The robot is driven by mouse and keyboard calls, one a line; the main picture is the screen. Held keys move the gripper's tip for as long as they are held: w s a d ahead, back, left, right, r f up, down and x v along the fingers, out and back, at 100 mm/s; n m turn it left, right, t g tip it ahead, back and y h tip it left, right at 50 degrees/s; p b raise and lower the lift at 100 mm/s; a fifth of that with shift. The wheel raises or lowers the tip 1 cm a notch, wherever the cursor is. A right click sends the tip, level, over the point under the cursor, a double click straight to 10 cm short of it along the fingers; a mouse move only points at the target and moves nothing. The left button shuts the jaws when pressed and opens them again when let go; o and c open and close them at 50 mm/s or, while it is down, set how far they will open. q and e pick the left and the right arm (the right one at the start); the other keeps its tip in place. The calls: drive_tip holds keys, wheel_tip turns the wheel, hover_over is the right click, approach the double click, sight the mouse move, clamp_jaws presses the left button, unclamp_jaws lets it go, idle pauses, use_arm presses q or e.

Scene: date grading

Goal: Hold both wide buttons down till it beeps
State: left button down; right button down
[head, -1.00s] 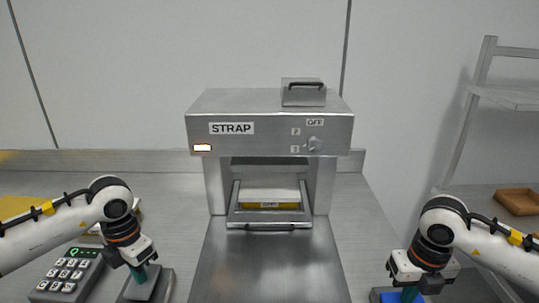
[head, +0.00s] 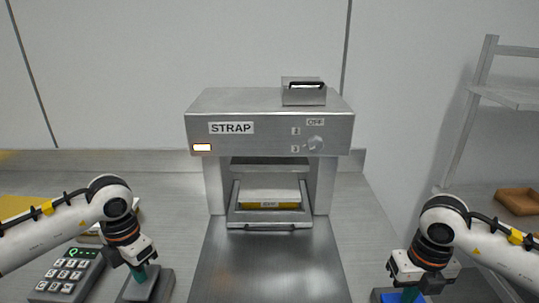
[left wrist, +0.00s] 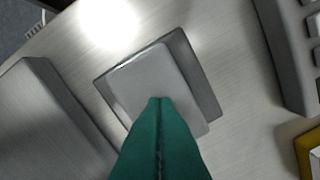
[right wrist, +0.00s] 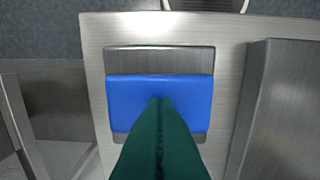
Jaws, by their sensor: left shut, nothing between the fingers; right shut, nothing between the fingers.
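A wide grey button (left wrist: 158,78) on a dark base lies under my left gripper (head: 140,276). That gripper is shut and empty, its green fingertips down on the button top, apparently touching. A wide blue button (right wrist: 135,92) in a metal housing lies under my right gripper (head: 409,294). That gripper is also shut and empty, its fingertips apparently on the blue surface.
A keypad (head: 66,272) stands left of the grey button. A lidded metal box with a handle (head: 303,96) sits on the press. A shelf rack (head: 475,105) with a brown tray (head: 519,201) is at the right. The metal surface before the press is clear.

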drive_tip(key=shift+r, duration=0.4)
idle(1.8)
